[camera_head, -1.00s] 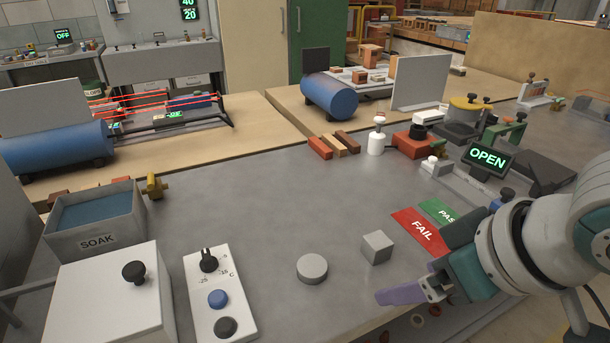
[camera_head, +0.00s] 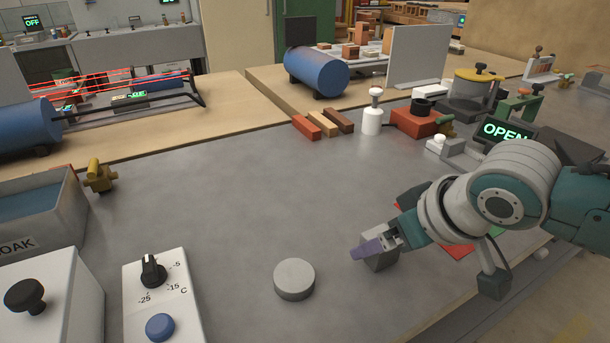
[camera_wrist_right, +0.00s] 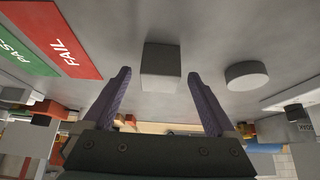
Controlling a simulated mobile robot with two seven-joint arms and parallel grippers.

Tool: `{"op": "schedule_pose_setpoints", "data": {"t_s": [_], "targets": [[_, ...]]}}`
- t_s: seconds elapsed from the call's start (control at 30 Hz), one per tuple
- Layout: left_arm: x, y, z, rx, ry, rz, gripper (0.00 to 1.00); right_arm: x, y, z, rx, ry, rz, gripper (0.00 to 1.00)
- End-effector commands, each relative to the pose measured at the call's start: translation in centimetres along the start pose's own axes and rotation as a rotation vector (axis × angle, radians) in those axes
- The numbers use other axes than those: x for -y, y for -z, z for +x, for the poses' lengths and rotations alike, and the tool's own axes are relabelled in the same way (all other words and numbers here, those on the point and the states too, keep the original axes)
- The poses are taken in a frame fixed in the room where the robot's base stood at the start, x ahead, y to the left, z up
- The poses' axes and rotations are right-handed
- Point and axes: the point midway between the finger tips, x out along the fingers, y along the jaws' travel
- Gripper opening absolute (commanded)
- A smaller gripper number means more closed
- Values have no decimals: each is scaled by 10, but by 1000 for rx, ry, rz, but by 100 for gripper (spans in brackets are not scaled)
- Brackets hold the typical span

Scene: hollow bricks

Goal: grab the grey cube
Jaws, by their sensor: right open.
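The grey cube (camera_head: 379,263) stands on the grey worktop, partly covered by my right gripper (camera_head: 368,248) in the head view. In the right wrist view the cube (camera_wrist_right: 161,62) lies ahead, centred between the two purple fingers of my right gripper (camera_wrist_right: 159,75). The fingers are spread, with a gap on each side of the cube. How far the fingertips reach along the cube is hard to tell. My left gripper is not in view.
A grey round disc (camera_head: 294,279) lies to the left of the cube in the head view, apart from it. A red FAIL field (camera_wrist_right: 62,40) and a green PASS field (camera_wrist_right: 22,52) are beside the cube. The worktop's middle is clear.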

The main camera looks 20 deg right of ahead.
Motion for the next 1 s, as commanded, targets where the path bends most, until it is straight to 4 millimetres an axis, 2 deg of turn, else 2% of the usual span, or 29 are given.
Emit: {"op": "schedule_pose_setpoints", "data": {"t_s": [0.03,0.1,0.4,1.0], "targets": [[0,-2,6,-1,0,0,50,0,-2,10,0,0,2,91],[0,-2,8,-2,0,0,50,0,-2,16,1,0,1,91],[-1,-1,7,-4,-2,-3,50,0,0,19,0,1,-1,91],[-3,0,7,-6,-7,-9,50,0,-1,19,0,0,0,24]]}}
